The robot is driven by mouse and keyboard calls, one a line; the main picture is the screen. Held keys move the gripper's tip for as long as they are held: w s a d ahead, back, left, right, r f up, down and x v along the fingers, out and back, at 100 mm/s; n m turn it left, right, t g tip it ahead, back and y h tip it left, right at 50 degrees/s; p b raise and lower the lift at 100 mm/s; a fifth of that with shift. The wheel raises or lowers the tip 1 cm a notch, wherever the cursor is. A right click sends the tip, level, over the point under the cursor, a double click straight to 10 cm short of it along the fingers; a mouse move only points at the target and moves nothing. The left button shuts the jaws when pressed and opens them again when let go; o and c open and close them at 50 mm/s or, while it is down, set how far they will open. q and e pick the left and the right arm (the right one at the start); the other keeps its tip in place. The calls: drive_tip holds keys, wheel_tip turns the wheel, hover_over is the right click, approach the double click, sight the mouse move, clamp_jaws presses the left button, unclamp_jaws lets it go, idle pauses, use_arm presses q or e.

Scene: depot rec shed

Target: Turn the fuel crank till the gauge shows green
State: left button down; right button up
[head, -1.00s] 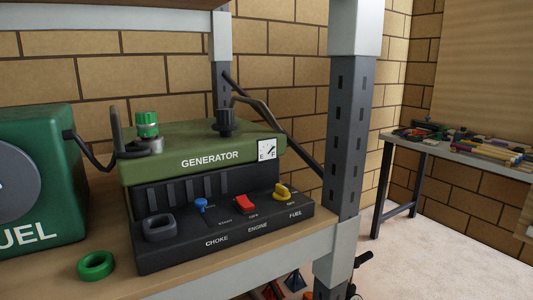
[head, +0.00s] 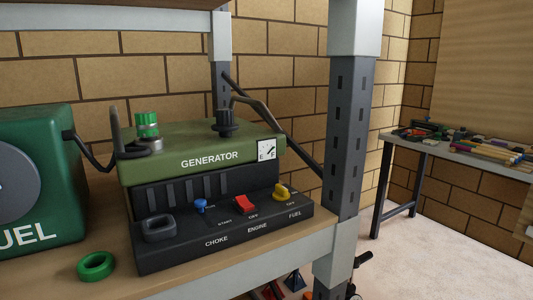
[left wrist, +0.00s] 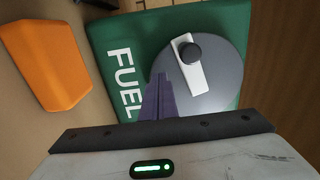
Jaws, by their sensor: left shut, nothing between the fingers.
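The green fuel box (head: 62,165) stands at the left edge of the head view, partly cut off, with a grey disc (head: 12,182) on its front. In the left wrist view, the box (left wrist: 118,40) carries the grey disc (left wrist: 222,75) with a white crank arm (left wrist: 191,70) and a dark knob (left wrist: 191,53). My left gripper (left wrist: 160,82) is shut and empty, its fingertips over the disc's edge, beside the crank arm. I cannot tell whether they touch. The white E–F gauge (head: 267,150) on the generator shows a dark slanted needle and no green. My right gripper is out of view.
The generator (head: 200,155) with its black switch panel (head: 180,255) stands right of the box. A green ring (head: 97,266) lies on the shelf (head: 125,280). A metal shelf post (head: 350,140) rises at the right. An orange block (left wrist: 45,60) shows in the left wrist view.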

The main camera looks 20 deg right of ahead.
use_arm(q)
drive_tip(key=shift+s+a+r+p, duration=0.2)
drive_tip(key=shift+a+r+p, duration=0.25)
drive_tip(key=shift+a, duration=0.35)
drive_tip(key=shift+r, duration=0.1)
drive_tip(key=shift+s+a+r+p, duration=0.15)
drive_tip(key=shift+a+r+p, duration=0.55)
drive_tip(key=shift+r+p, duration=0.15)
drive_tip(key=shift+f, duration=0.1)
drive_tip(key=shift+s+a+r+p, duration=0.1)
drive_tip(key=shift+a+r+p, duration=0.15)
drive_tip(key=shift+r+p, duration=0.3)
drive_tip(key=shift+a+r+p, duration=0.2)
drive_tip(key=shift+r+p, duration=0.2)
drive_tip(key=shift+r, duration=0.2)
drive_tip(key=shift+f, duration=0.1)
